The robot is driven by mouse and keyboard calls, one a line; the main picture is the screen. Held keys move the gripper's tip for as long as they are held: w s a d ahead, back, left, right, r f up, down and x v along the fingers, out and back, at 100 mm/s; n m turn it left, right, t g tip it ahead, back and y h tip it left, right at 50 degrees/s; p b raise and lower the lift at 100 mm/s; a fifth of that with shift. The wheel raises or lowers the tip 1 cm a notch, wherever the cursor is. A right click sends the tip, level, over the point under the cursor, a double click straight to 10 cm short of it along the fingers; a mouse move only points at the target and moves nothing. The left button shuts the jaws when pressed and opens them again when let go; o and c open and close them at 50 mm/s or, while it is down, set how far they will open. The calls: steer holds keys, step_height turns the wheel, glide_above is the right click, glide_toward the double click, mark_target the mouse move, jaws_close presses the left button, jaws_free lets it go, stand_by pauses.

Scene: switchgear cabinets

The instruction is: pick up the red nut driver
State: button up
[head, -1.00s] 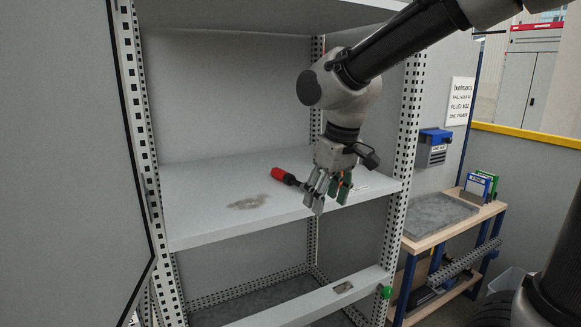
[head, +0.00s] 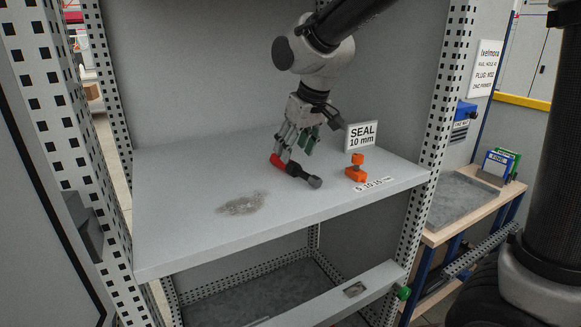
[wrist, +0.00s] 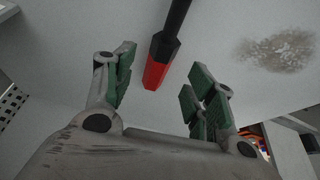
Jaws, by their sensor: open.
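The red nut driver lies on the cabinet shelf, with its red handle (head: 276,160) at the left and its dark shaft (head: 300,173) ending in a wider tip at the right. My gripper (head: 296,150) is open above the handle, fingers pointing down. In the head view one finger overlaps the handle; I cannot tell whether it touches. In the wrist view the red handle end (wrist: 156,73) shows in the gap between the green-padded fingers of my gripper (wrist: 160,62). The dark shaft (wrist: 175,25) runs up out of that picture.
An orange clip-like part (head: 356,168) and a SEAL 10 mm sign (head: 362,136) stand right of the driver. A brownish stain (head: 242,203) marks the shelf (head: 180,235). Perforated posts (head: 445,110) flank the shelf. The shelf's left front is free.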

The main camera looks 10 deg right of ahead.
mark_target(292, 162)
steer(key=x, duration=0.4)
steer(key=shift+s, duration=0.15)
steer(key=c, duration=1.2)
